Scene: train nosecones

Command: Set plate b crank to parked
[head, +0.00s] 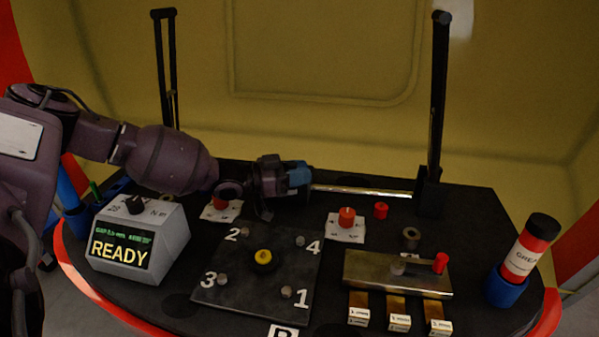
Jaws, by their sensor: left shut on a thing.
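A dark square plate (213,296) lies on the bench, with white numbers 1 to 4, a grey peg by each and a yellow knob (263,257) in its middle. A white tag with a partly cut-off letter, perhaps B, shows at the bottom edge. My left gripper (288,177) is above the bench behind this plate, shut on a blue part (298,174); its jaws are partly hidden. A brass block (375,272) at right bears a red knob (441,262). I cannot tell which part is the crank. My right gripper is out of view.
Two tall black posts, left (167,80) and right (438,100), stand at the back, with a silver bar (360,191) low between them. A READY display box (165,235) stands left. A red-and-black bottle (528,245) stands in a blue cup at right. Red knobs sit on white cards.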

